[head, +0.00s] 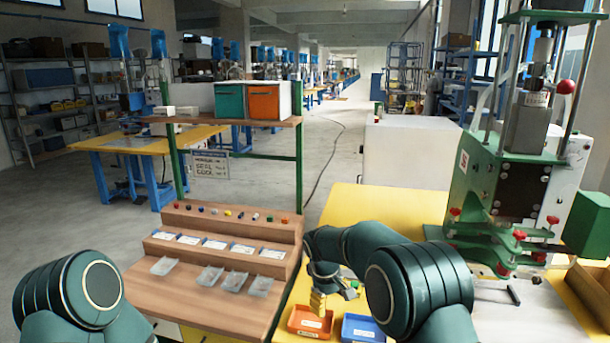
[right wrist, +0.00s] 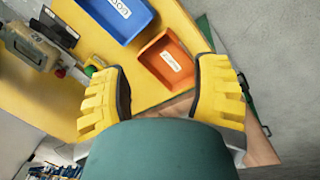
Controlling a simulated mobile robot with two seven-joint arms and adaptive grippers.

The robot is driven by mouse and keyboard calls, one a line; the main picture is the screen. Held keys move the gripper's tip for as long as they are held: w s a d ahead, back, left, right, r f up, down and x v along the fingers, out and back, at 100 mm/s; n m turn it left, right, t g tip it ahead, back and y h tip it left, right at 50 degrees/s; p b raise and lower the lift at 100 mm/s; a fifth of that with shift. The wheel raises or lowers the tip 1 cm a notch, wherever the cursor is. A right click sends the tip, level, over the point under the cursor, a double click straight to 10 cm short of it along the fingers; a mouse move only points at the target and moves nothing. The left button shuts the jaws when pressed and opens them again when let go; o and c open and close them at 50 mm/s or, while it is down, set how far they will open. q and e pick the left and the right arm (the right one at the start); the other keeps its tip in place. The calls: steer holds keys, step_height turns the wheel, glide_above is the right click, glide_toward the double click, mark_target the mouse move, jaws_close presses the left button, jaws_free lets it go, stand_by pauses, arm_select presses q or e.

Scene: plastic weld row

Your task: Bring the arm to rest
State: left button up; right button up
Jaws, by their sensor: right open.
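My right arm reaches in from the right in the head view and bends down over the yellow table. My right gripper (head: 318,300) hangs above the orange bin. In the right wrist view its two yellow fingers (right wrist: 160,95) are spread apart with nothing between them. The orange bin (right wrist: 168,64) and the blue bin (right wrist: 116,18) lie below, apart from the fingers. Both bins look empty. My left arm shows only as a dark green link at the lower left of the head view, and its gripper is out of view.
A stepped wooden rack (head: 215,285) with small coloured parts, labels and clear pieces stands to the left. A green press (head: 515,180) with red knobs stands at the right. The yellow table (head: 375,205) is bare behind my right arm. A dark handle-like piece (head: 513,294) lies near the press.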

steer(key=s+d+f+m+y, duration=0.2)
steer(key=s+f+m, duration=0.1)
steer(key=s+f, duration=0.7)
steer(key=s+d+f+m+y, duration=0.2)
steer(key=s+f+m, duration=0.1)
steer(key=s+f, duration=0.65)
steer(key=s+m+y, duration=0.1)
steer(key=s+m, duration=0.3)
steer(key=s, duration=0.8)
steer(key=shift+s+a, duration=0.15)
steer(key=shift+s, duration=0.25)
